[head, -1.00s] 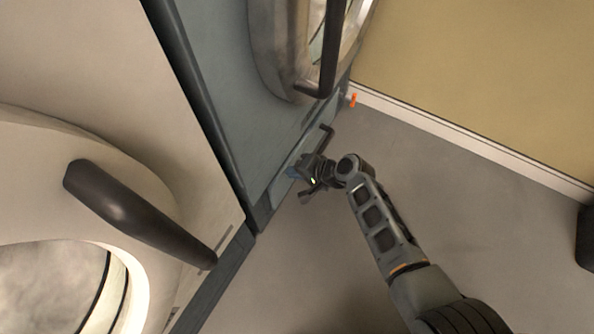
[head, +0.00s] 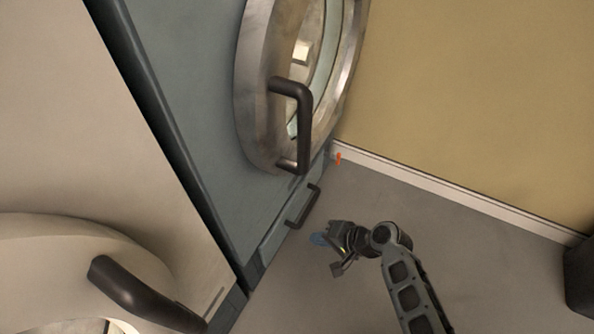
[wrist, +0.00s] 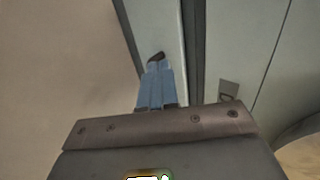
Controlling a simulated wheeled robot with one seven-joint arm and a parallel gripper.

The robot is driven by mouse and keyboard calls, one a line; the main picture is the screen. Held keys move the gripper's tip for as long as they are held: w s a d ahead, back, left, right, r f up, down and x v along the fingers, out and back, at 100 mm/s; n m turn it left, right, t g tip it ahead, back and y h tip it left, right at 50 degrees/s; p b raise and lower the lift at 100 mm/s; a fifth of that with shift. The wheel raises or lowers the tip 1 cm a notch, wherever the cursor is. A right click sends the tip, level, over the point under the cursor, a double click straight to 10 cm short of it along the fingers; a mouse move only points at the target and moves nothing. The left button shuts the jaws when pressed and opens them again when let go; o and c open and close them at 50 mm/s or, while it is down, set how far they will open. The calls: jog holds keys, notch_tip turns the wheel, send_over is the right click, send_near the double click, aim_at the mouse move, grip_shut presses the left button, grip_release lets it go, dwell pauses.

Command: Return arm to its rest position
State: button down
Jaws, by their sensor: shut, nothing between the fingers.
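My gripper (head: 319,240) is in the lower middle of the head view, over the grey floor. Its blue fingers are shut with nothing between them. The blue fingers (wrist: 157,85) also show in the wrist view, together, pointing toward the base of the machine. In the head view my gripper is to the right of the low drawer-like panel (head: 272,243) of the grey-blue machine, apart from its dark handle (head: 303,207).
The grey-blue machine (head: 185,100) has a round metal-rimmed door with a dark handle (head: 305,125). A cream machine with a dark handle (head: 140,295) stands at left. A small orange object (head: 338,158) is by the skirting. A dark bin-like object (head: 580,280) is at right. Floor (head: 470,240) is clear.

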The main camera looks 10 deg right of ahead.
jog(key=s+d+n+t+h, duration=0.15)
jog(key=s+d+h, duration=0.35)
jog(key=s, duration=0.9)
jog(key=s+d+r+n+t+h, duration=0.2)
jog(key=s+d+r+t, duration=0.25)
jog(key=s+r, duration=0.7)
jog(key=s+r+n+t, duration=0.1)
jog(key=s+r, duration=0.2)
jog(key=r, duration=0.4)
jog(key=s+d+r+n+t, duration=0.1)
jog(key=s+r+n, duration=0.1)
jog(key=s+r, duration=0.35)
jog(key=s+r+n+t, duration=0.1)
jog(key=r, duration=0.8)
notch_tip(320, 180, up, 24)
jog(key=p, duration=2.4)
jog(key=shift+r+h+p, duration=0.15)
jog(key=shift+h+p, duration=0.15)
jog(key=shift+p, duration=0.1)
jog(key=c, duration=1.9)
grip_release()
